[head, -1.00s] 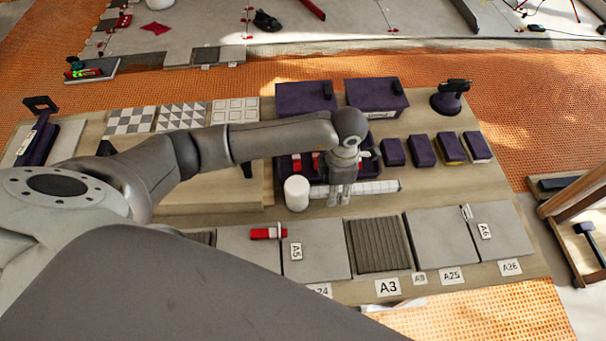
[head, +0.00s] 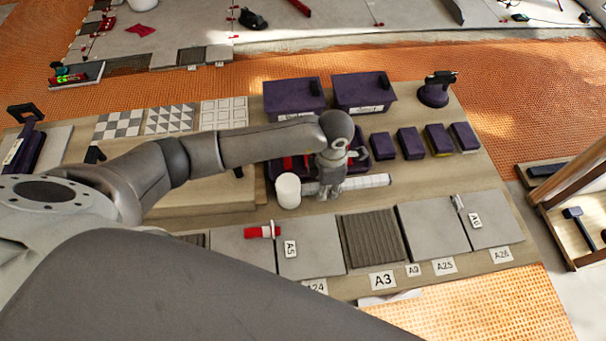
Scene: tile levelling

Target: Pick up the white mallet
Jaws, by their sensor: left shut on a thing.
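The white mallet shows by its thick white head (head: 288,190), standing on the wooden board left of my left gripper. My left gripper (head: 329,193) points down beside the head and is shut, its fingers at the place where the mallet's handle runs. The head still appears to be at board level. My right gripper is not in view.
A dark purple tray (head: 272,172) with red items is behind. Purple bins (head: 294,99) and several purple boxes (head: 411,141) stand farther back. Grey tiles (head: 432,229) lie in front.

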